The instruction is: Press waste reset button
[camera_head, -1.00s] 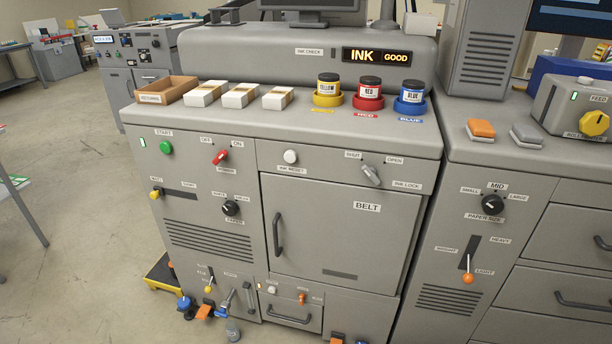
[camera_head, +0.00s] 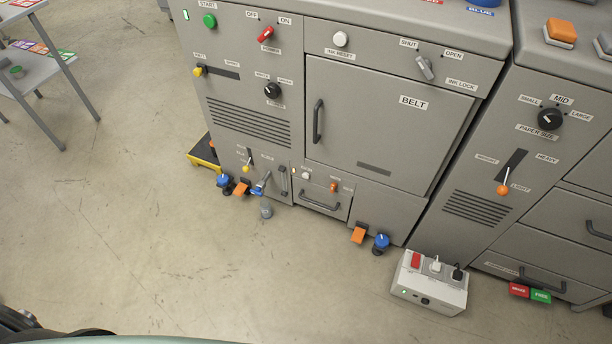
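A small white round button (camera_head: 306,175) sits low on the grey machine front, above a small drawer (camera_head: 322,205) with a dark handle. The labels around it are too small to read. A small orange switch (camera_head: 334,187) is to its right, and a small lit indicator is just left of it. A larger white button (camera_head: 340,39), labelled INK RESET, is higher on the same machine. Neither of my grippers is in view.
The belt door (camera_head: 380,125) is closed above the drawer. Orange pedals and blue knobs (camera_head: 382,242) stick out near the floor, with a small bottle (camera_head: 266,208) beside them. A white power box (camera_head: 430,285) stands at right. Open floor (camera_head: 200,260) lies in front.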

